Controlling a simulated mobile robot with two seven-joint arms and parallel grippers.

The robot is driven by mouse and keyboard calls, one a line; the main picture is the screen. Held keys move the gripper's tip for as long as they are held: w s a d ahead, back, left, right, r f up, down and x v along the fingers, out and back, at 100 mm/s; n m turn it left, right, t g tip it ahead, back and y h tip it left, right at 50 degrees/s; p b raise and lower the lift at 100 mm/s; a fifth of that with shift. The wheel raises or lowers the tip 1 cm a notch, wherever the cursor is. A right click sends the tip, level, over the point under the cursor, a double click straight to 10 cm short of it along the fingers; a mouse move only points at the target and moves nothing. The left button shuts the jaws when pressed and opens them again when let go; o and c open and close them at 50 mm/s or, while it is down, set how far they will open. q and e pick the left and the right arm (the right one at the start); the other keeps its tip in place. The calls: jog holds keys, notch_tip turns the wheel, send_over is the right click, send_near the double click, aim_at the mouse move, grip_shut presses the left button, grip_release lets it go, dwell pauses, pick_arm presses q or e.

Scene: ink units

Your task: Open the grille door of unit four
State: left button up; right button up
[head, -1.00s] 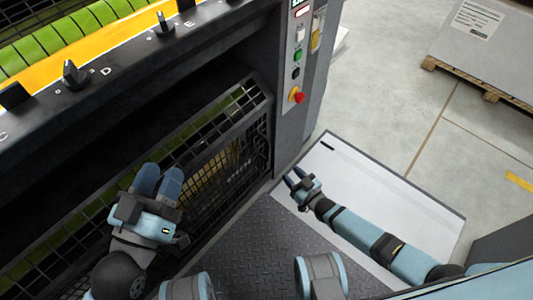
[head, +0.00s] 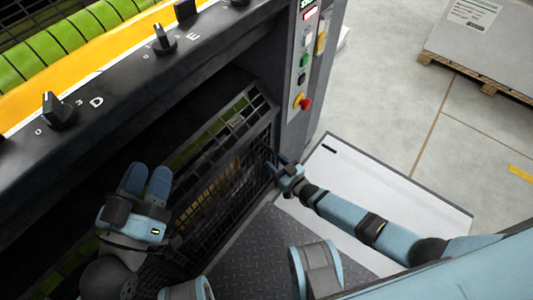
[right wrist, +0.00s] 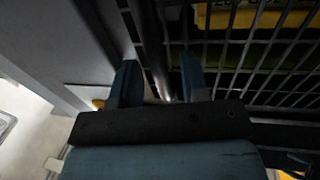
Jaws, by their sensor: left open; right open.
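The grille door (head: 228,178) is a black mesh panel, low on the dark press unit, with yellow and green parts showing behind it. It looks shut. My right gripper (head: 277,163) is open at the door's right end, near the side post. In the right wrist view the mesh (right wrist: 240,55) fills the right side. A dark upright bar (right wrist: 149,45), apparently the door's handle, runs between the open fingers of this gripper (right wrist: 160,82). I cannot tell whether they touch it. My left gripper (head: 146,180) is open and empty in front of the mesh, further left.
A control panel (head: 305,65) with a red knob (head: 305,103) is on the post above my right gripper. Dark knobs line the ledge (head: 120,75). A white plate (head: 390,195) and dark tread floor (head: 245,250) lie below. A pallet stack (head: 480,40) stands at the upper right.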

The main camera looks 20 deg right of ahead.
jog(key=shift+w+a, duration=0.3)
jog(key=shift+w, duration=0.3)
jog(key=shift+c, duration=0.4)
grip_shut()
jog(key=shift+s, duration=0.1)
